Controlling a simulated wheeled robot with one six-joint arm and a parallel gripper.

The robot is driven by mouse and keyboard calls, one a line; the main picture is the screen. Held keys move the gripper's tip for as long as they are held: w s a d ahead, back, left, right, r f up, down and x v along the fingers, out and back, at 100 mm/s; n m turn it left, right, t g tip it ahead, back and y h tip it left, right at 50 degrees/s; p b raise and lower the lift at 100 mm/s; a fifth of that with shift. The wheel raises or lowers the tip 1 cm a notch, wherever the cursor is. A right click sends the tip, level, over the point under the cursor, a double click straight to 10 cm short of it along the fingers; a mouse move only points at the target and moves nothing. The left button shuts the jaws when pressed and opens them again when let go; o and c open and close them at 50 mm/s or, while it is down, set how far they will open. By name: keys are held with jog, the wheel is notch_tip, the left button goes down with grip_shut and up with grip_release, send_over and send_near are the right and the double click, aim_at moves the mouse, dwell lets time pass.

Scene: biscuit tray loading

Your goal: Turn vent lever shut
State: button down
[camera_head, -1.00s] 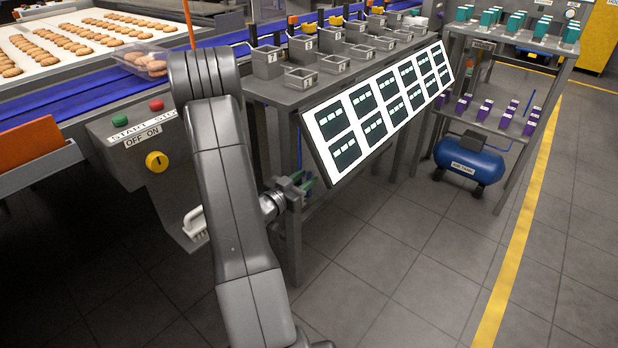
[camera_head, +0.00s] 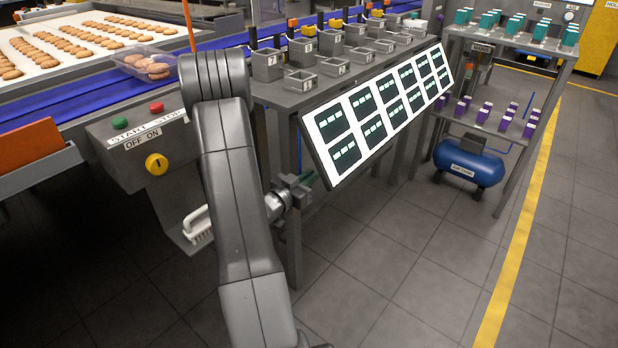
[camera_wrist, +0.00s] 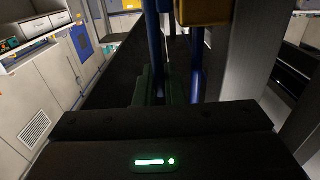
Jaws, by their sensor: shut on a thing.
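My gripper (camera_head: 306,180) is beside the left end of the tilted display panel, near a table leg, in the head view. Its green fingers are largely hidden there. In the wrist view the green fingers (camera_wrist: 153,88) are closed around the lower part of an upright blue bar (camera_wrist: 152,50). I cannot tell whether this bar is the vent lever; no lever marked as a vent shows clearly in either view.
The display panel (camera_head: 375,112) overhangs close to my gripper. A control box (camera_head: 140,137) with buttons and a yellow knob is to the left. A blue air tank (camera_head: 468,163) stands under the right shelf. The wrist view shows a yellow block (camera_wrist: 205,12) ahead. Floor at front right is clear.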

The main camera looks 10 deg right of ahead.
jog(key=shift+w+d+r+g+y+p, duration=0.2)
jog(key=shift+d+r+g+y+p, duration=0.15)
jog(key=shift+p, duration=0.7)
jog(key=shift+w+d+y+p, duration=0.1)
jog(key=shift+y+p, duration=0.15)
jog(key=shift+p, duration=0.35)
jog(key=shift+w+d+f+g+y+p, duration=0.25)
jog(key=shift+g+p, duration=0.2)
jog(key=shift+p, duration=0.3)
jog(key=shift+f+y, duration=0.2)
jog(key=shift+y, duration=0.05)
jog(key=c, duration=1.5)
grip_release()
